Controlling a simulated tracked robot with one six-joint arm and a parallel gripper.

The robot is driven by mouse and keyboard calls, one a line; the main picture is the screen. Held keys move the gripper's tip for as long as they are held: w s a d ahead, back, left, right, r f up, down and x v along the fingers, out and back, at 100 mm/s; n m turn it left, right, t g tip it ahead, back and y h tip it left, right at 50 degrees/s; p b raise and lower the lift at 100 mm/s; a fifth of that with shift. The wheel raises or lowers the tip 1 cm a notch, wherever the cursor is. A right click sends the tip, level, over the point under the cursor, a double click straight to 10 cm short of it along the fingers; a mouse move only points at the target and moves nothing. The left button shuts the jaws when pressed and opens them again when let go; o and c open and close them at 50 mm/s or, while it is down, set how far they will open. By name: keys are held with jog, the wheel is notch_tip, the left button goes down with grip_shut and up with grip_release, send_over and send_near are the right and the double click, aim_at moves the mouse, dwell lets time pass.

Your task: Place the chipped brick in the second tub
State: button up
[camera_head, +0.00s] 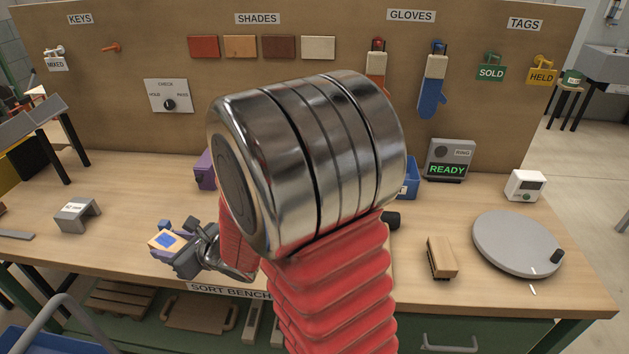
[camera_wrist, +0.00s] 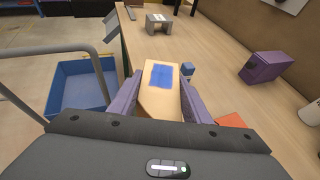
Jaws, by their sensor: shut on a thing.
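My gripper (camera_head: 180,250) is at the left front of the bench, pointing left. Its purple fingers (camera_wrist: 160,98) are shut on a tan brick with a blue patch (camera_wrist: 158,92), which also shows in the head view (camera_head: 160,241). I cannot tell whether this brick is chipped or whether it touches the bench. A purple box (camera_wrist: 262,67) stands to the right in the wrist view; my arm partly hides it in the head view (camera_head: 205,170). A blue tub (camera_head: 411,179) shows partly behind my arm. No tub has a readable number.
A grey bridge-shaped block (camera_head: 77,213) stands at the left. A small blue cube (camera_wrist: 188,69) lies near the held brick. A tan block (camera_head: 441,256) and grey turntable (camera_head: 517,243) are at the right. A large blue bin (camera_wrist: 82,87) stands off the bench edge.

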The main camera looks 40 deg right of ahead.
jog(key=w+d+r+m+h, duration=0.1)
jog(key=w+d+r, duration=0.15)
jog(key=d, duration=0.45)
jog(key=w+d+r, duration=0.2)
jog(key=w+d, duration=0.2)
jog(key=d, duration=0.4)
jog(key=w+d+r+m+h, duration=0.1)
jog(key=w+d+r, duration=0.15)
jog(key=d, duration=0.45)
jog(key=s+d+r+m+h, duration=0.1)
jog(key=s+d, duration=0.1)
jog(key=d, duration=1.2)
jog(key=s+d+r+m+h, duration=0.1)
jog(key=s+d+r+h, duration=0.1)
jog(key=d, duration=1.3)
jog(key=shift+s+r+m+t, duration=0.3)
jog(key=shift+s+t, duration=0.1)
jog(key=shift+s, duration=0.15)
jog(key=shift+d+f, duration=0.1)
jog(key=shift+f, duration=0.1)
notch_tip(320, 180, down, 6)
jog(key=shift+f, duration=1.9)
